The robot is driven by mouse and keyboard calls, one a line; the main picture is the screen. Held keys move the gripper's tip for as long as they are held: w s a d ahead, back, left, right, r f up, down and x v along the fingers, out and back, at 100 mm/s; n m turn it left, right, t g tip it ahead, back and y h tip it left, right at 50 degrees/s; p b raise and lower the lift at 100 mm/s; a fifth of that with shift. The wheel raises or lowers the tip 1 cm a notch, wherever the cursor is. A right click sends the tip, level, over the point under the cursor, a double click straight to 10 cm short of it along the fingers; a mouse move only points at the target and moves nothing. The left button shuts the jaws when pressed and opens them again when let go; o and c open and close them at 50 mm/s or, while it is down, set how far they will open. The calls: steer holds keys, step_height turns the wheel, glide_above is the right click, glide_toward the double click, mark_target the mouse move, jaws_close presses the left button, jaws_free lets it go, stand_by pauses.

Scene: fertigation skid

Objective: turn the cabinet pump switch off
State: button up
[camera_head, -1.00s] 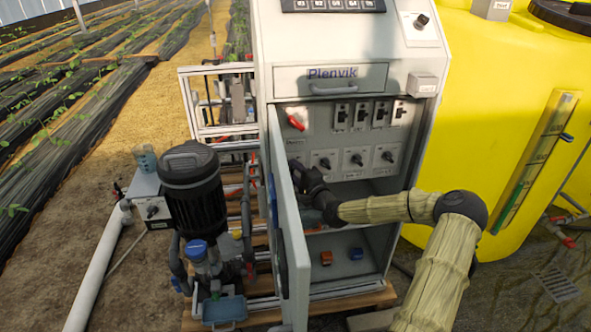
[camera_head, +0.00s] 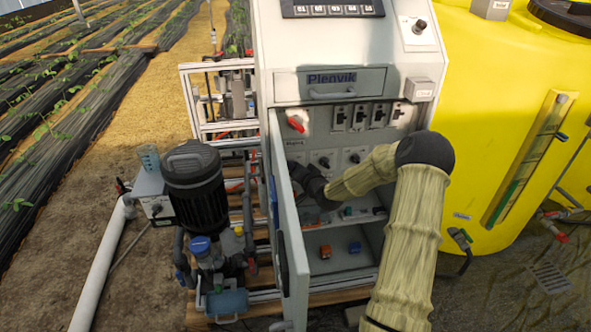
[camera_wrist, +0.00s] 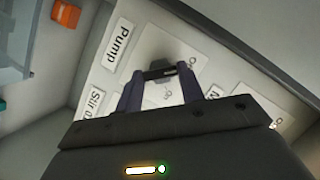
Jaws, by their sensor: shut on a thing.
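The pump switch is a dark knob (camera_wrist: 168,70) on a pale plate beside a white label reading "Pump" (camera_wrist: 118,45) in the wrist view. My gripper (camera_wrist: 160,78) has its two fingers on either side of this knob and is shut on it. The fingers partly cover the knob and the plate's markings, so I cannot read its setting clearly. In the head view my gripper (camera_head: 299,170) reaches inside the open cabinet (camera_head: 352,84), at the left end of the lower switch row. The pump switch is hidden behind it there.
The open cabinet door (camera_head: 291,250) stands close on the left of my gripper. More switches (camera_head: 323,160) are to the right, with a red handle (camera_head: 295,124) above. Orange (camera_head: 325,252) and blue (camera_head: 355,248) items lie on the lower shelf. A yellow tank (camera_head: 500,110) stands right.

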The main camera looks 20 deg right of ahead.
steer(key=shift+n+h, duration=0.3)
steer(key=o, duration=1)
steer(key=p+v, duration=0.1)
steer(key=v, duration=1.6)
steer(key=shift+s+r, duration=0.15)
steer(key=shift+d, duration=0.1)
